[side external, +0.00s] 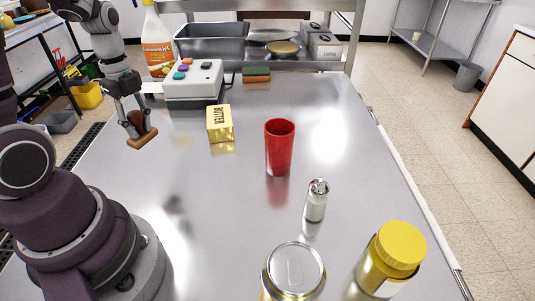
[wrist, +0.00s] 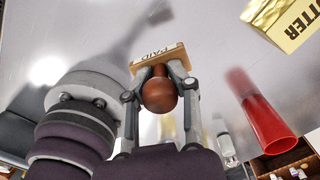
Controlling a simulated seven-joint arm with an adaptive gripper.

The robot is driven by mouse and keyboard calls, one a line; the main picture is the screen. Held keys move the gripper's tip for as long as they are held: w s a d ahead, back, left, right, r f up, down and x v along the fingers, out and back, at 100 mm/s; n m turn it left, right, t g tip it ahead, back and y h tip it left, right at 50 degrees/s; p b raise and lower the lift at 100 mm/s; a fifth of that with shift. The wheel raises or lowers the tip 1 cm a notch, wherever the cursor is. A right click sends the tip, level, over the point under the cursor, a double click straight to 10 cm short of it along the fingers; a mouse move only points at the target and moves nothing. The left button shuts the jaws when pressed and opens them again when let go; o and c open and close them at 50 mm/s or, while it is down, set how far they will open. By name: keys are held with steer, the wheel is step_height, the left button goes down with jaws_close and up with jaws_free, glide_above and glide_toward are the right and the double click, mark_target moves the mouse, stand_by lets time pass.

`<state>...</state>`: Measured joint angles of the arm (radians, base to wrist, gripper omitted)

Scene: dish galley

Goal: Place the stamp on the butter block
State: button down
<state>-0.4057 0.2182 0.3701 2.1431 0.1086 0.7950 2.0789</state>
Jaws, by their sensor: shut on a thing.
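The stamp (side external: 142,137) has a brown knob and a flat wooden base. My gripper (side external: 136,122) is shut on its knob and holds it above the table at the left. In the wrist view the knob (wrist: 159,92) sits between my fingers, and the base shows the word PAID. The yellow butter block (side external: 219,125), lettered BUTTER, stands on the table to the right of the stamp, apart from it. It also shows at the top right of the wrist view (wrist: 288,20).
A red cup (side external: 279,148) stands right of the butter block. A shaker (side external: 316,200), a can (side external: 293,272) and a yellow-lidded jar (side external: 391,258) are nearer the front. A button box (side external: 193,82), a sponge (side external: 256,75) and a bottle (side external: 157,42) stand behind. The table's front-left middle is clear.

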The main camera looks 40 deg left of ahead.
steer(key=w+d+m, duration=0.3)
steer(key=d+m, duration=0.1)
steer(key=d, duration=0.1)
glide_above(217, 122)
steer(key=shift+s+d+f, duration=0.1)
steer(key=shift+f, duration=2.4)
steer(key=shift+f, duration=0.15)
steer(key=c, duration=0.8)
jaws_free()
